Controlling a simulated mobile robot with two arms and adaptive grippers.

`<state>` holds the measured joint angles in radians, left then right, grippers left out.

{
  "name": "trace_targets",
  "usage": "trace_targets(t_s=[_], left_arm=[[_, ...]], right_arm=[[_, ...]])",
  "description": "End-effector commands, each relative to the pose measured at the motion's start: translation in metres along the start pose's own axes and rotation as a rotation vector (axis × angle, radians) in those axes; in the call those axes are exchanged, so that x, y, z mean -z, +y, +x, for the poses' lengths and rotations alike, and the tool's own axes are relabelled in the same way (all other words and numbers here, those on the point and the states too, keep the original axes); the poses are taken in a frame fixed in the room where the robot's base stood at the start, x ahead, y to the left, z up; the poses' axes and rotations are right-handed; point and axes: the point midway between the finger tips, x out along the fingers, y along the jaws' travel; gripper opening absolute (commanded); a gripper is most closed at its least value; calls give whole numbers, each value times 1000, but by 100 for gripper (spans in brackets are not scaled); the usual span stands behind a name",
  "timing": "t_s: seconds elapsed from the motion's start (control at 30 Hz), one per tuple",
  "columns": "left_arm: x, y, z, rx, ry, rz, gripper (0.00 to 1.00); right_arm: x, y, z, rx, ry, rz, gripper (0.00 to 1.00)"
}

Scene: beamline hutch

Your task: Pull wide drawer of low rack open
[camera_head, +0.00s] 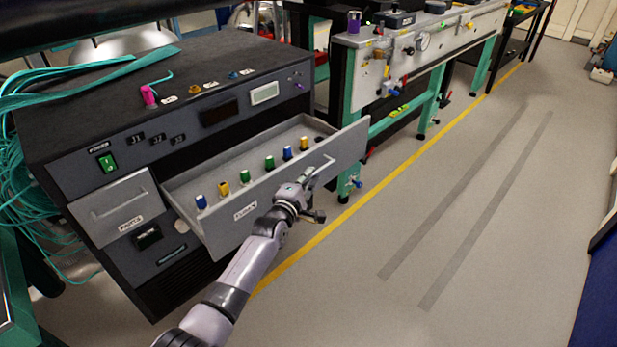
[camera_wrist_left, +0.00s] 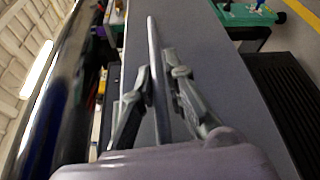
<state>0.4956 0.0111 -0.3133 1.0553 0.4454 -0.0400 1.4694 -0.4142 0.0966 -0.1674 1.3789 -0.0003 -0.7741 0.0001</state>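The wide drawer (camera_head: 352,147) of the low rack (camera_head: 62,138) stands pulled well out, with its inside showing. A row of several small coloured-capped items stands in it. My left gripper (camera_head: 306,182) is at the drawer's front, at its bar handle (camera_head: 326,163). In the left wrist view the handle (camera_wrist_left: 154,60) runs between the two fingers of my left gripper (camera_wrist_left: 158,75), which look closed on it from both sides. The grey drawer front (camera_wrist_left: 222,75) lies beside the fingers. My right gripper is in neither view.
A smaller drawer (camera_head: 112,206) on the rack's left is shut. Teal cables (camera_head: 25,190) hang at the rack's left. A teal-legged bench (camera_head: 430,45) stands behind at the right. The floor (camera_head: 430,220) right of the drawer is clear, with a yellow line (camera_head: 400,170).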

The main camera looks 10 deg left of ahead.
Motion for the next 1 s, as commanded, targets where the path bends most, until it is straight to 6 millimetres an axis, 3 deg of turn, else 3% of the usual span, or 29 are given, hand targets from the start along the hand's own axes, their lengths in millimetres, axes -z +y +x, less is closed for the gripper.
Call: trace_targets(t_s=[0.23, 0.63, 0.77, 1.0], left_arm=[[0, 0, 0, -1, 0, 0, 30], [0, 0, -5, -2, 0, -1, 30], [0, 0, -19, -2, 0, -2, 30], [0, -1, -63, -1, 0, -3, 30]], right_arm=[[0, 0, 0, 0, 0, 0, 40], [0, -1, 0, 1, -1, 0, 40], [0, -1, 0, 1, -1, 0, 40], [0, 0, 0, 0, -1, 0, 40]])
